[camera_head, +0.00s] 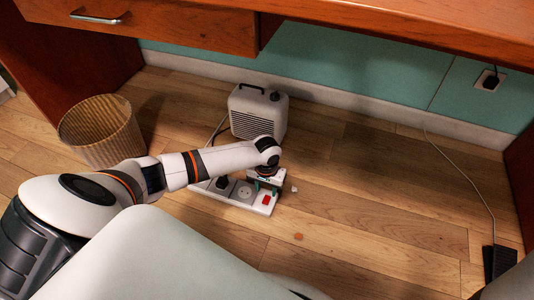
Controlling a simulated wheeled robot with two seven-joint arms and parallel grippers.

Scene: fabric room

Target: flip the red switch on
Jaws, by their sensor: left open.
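A white power strip (227,197) lies on the wooden floor, with a plug and sockets along it. The red switch (266,200) is at its right end, on the near side. My left gripper (267,184) is open, pointing down over the right end of the strip, just behind the red switch. Its fingers partly cover the strip, and I cannot tell whether they touch it. Whether the switch is on or off is too small to tell. My right gripper is not in view.
A white heater-like box (258,112) stands behind the strip. A woven basket (102,133) stands at the left. A wooden desk (380,25) overhangs the back. A cable runs from the wall outlet (489,80) to a dark object (499,261). Floor right of the strip is mostly clear.

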